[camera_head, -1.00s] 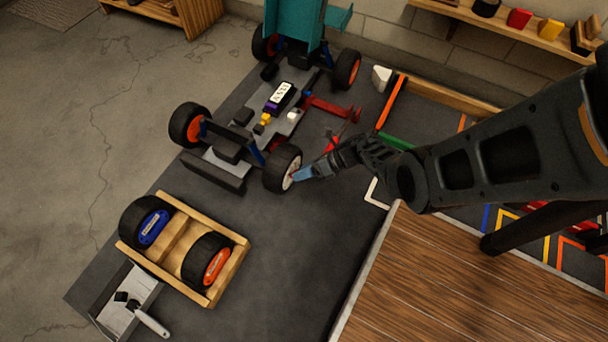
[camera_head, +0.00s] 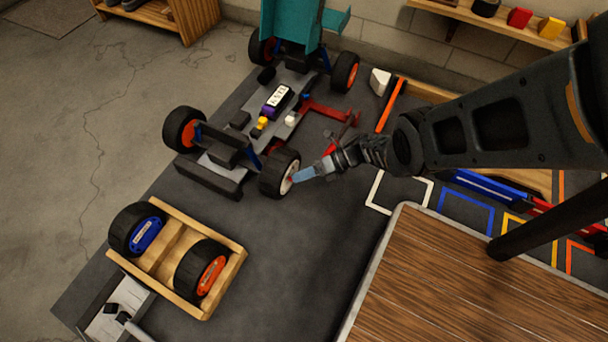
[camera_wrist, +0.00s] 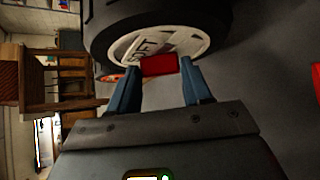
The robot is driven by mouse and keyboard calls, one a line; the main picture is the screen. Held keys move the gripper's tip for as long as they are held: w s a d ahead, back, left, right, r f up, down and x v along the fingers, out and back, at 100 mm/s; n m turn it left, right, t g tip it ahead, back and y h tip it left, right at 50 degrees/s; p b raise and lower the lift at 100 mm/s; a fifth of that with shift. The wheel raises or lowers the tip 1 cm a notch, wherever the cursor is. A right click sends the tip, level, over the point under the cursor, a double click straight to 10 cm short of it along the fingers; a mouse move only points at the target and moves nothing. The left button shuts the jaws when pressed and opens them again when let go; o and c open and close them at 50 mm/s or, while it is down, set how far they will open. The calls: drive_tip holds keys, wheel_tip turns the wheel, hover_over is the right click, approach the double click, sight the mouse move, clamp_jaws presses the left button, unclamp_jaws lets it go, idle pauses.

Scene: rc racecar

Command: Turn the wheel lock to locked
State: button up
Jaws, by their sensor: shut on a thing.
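The race car (camera_head: 225,152) stands on the dark mat, with black tyres. Its near front wheel has a black tyre (camera_head: 272,175) and a white rim, and it faces my gripper. In the wrist view the white rim (camera_wrist: 185,40) carries partly hidden dark lettering. A red wheel lock (camera_wrist: 158,65) sticks out at the rim's lower middle. My gripper (camera_wrist: 160,78) has its blue fingers on either side of the red lock and is shut on it. In the head view my gripper (camera_head: 293,178) meets the wheel from the right. The lock is mostly hidden there.
A wooden tray (camera_head: 168,262) holds a blue-centred wheel (camera_head: 138,229) and an orange-centred wheel (camera_head: 203,272). A grey bin (camera_head: 92,300) stands below it. A wooden table (camera_head: 450,285) is at lower right. A red stand (camera_head: 325,110) is behind my gripper. Open mat lies below the wheel.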

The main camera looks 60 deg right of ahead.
idle(0.4)
drive_tip(key=o, duration=1.1)
drive_tip(key=shift+c, duration=0.2)
drive_tip(key=p+v, duration=0.2)
drive_tip(key=v, duration=0.5)
drive_tip(key=shift+s+d, duration=0.2)
drive_tip(key=shift+s, duration=0.05)
drive_tip(key=shift+r, duration=0.15)
